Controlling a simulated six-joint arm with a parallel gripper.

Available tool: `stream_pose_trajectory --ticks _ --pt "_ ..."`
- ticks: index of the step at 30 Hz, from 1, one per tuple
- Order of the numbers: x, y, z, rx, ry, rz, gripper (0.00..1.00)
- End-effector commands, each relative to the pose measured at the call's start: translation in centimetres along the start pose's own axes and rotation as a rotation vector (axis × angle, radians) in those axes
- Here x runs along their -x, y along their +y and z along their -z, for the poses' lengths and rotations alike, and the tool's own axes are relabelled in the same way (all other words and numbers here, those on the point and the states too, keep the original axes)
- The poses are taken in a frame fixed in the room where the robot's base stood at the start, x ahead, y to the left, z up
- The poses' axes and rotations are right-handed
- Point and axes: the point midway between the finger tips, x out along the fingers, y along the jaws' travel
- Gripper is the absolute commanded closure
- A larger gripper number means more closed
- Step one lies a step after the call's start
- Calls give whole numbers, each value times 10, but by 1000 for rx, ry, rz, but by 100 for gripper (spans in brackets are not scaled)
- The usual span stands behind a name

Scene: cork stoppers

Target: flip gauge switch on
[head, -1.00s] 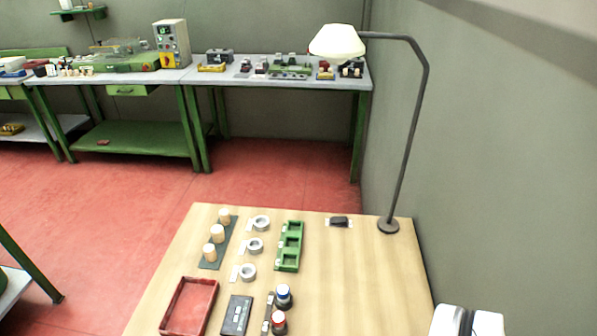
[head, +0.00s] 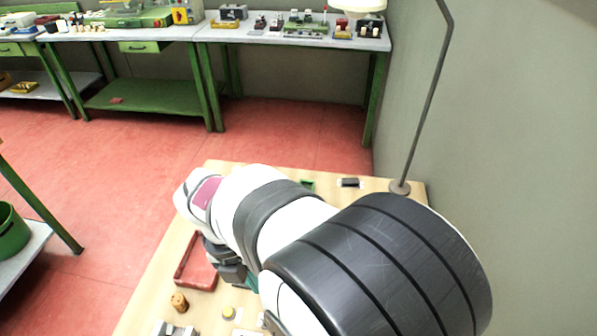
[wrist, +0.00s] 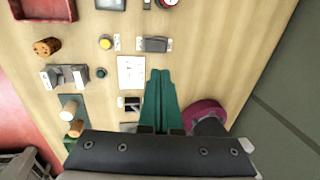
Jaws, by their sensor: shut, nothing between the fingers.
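My gripper (wrist: 158,75) shows in the wrist view with its two green fingers together and nothing between them. It is above the wooden table. Just left of the fingers is a small black switch (wrist: 131,103) on a pale plate, partly beside the finger edge. A white card with faint marks (wrist: 131,72) lies above it. A dark block between two pale tabs (wrist: 155,44) sits beyond the fingertips. I cannot tell for certain which part is the gauge switch, or its position. In the head view my arm hides most of the gripper and the table middle.
A yellow button (wrist: 106,42), a dark round knob (wrist: 101,73), a grey bracket (wrist: 65,77) and a cork (wrist: 46,47) are on the left. A purple ring (wrist: 205,112) is right of the fingers. A red tray (wrist: 48,8) and lamp pole (head: 425,95) stand farther off.

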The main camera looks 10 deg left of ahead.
Motion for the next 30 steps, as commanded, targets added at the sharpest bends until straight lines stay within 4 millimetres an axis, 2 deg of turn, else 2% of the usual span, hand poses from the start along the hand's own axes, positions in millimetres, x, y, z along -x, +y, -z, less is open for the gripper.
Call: stream_pose_trajectory --ticks 5,8,21,25,30 --pt "-1 -1 0 -4 1 0 100" --pt "-9 -1 0 -5 2 1 100" --pt "-102 -2 1 -7 5 2 100" --pt "-123 -2 1 -8 4 1 100" --pt "-138 -1 0 -8 2 0 100"
